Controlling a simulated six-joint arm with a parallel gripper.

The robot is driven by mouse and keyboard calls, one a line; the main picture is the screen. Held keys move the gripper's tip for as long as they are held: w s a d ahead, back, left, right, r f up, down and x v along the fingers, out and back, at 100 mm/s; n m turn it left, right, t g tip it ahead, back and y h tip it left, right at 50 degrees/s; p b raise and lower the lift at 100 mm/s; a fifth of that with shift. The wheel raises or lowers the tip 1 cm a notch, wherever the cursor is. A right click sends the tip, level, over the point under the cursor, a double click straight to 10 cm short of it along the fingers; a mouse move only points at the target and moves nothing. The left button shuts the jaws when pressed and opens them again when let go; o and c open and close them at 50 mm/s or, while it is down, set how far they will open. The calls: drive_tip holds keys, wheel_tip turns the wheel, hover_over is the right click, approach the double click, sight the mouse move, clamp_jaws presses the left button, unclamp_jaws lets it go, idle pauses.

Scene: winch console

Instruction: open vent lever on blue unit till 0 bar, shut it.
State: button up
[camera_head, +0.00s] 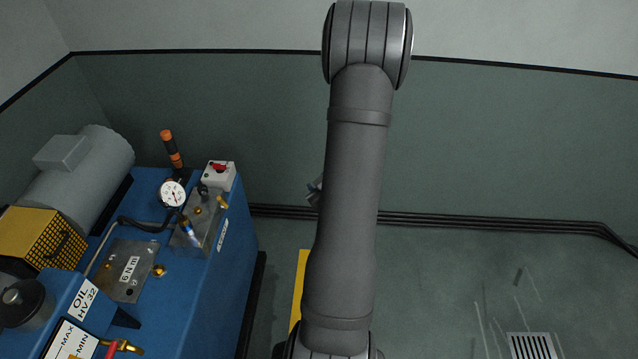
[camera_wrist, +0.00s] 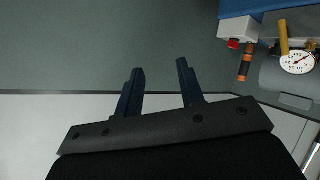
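The blue unit (camera_head: 235,260) stands at the left in the head view. A round white pressure gauge (camera_head: 173,193) sits on a metal block (camera_head: 205,222) on its top; its reading is too small to tell. Brass fittings and a small blue-and-white part (camera_head: 189,234) are on the block. I cannot tell which part is the vent lever. The gauge also shows at the right edge of the wrist view (camera_wrist: 297,61). My gripper (camera_wrist: 160,66) is open and empty, apart from the unit. In the head view my arm mostly hides it; a small grey piece shows beside the arm.
A black-and-orange upright handle (camera_head: 171,148) and a white box with a red knob (camera_head: 220,176) stand by the gauge. A grey motor (camera_head: 80,180) and yellow guard (camera_head: 42,238) are farther left. Floor right of the unit has free room around a grate (camera_head: 532,346).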

clamp_jaws()
drive_tip(key=w+d+f+m+g+h, duration=0.3)
drive_tip(key=w+d+f+m+h, duration=0.15)
drive_tip(key=w+m, duration=0.2)
drive_tip(key=m+g+y, duration=0.6)
drive_tip(key=m+g, duration=0.4)
drive_tip(key=m, duration=0.4)
approach(221, 202)
drive_tip(key=w+f, duration=0.3)
drive_tip(key=f, duration=0.2)
drive_tip(key=shift+s+a+f, duration=0.35)
drive_tip(key=shift+s+a, duration=0.15)
drive_tip(key=shift+a, duration=0.2)
drive_tip(key=shift+s+a+f, duration=0.3)
drive_tip(key=shift+s+a, duration=0.2)
drive_tip(key=shift+a, duration=0.25)
